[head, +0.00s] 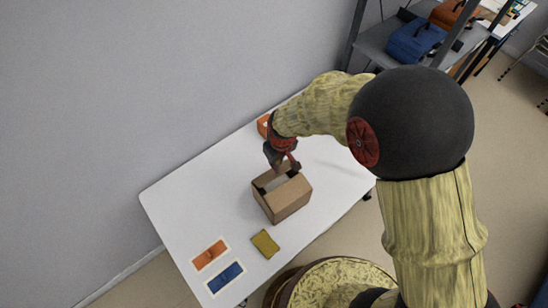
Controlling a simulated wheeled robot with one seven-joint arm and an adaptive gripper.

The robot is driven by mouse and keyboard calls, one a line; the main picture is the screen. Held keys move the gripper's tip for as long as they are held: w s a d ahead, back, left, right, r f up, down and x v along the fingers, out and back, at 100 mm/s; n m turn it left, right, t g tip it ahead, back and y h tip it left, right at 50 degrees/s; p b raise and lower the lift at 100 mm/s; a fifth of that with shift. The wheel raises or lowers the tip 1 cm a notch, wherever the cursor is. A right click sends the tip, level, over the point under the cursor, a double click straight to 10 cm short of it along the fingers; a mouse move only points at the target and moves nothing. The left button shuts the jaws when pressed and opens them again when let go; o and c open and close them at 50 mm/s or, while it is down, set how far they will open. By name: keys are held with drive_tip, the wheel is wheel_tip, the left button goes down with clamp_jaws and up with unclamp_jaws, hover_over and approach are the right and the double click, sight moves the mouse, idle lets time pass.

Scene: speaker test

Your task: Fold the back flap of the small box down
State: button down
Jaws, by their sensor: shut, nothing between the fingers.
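The small brown cardboard box (287,201) stands on the white table (180,190) under the end of my arm. Its top shows dark strips and a pale patch near the back edge. My gripper (285,171) is shut and empty, pointing down at the back side of the box top. It hides part of that edge, so I cannot tell the angle of the back flap or whether the fingers touch it.
An orange object (263,125) sits behind my arm at the table's back. An orange item (209,254), a blue item (226,277) and an olive cloth-like piece (265,244) lie at the front left. A wall borders the table. A shelf (385,45) holds a blue bag (415,40).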

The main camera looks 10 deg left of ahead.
sight(280, 175)
drive_tip(key=shift+f, duration=0.1)
drive_tip(key=shift+s+d+f+b, duration=0.45)
drive_tip(key=shift+s+d+f, duration=0.4)
drive_tip(key=shift+s+d, duration=0.2)
drive_tip(key=shift+a, duration=0.1)
drive_tip(key=shift+w+r, duration=0.1)
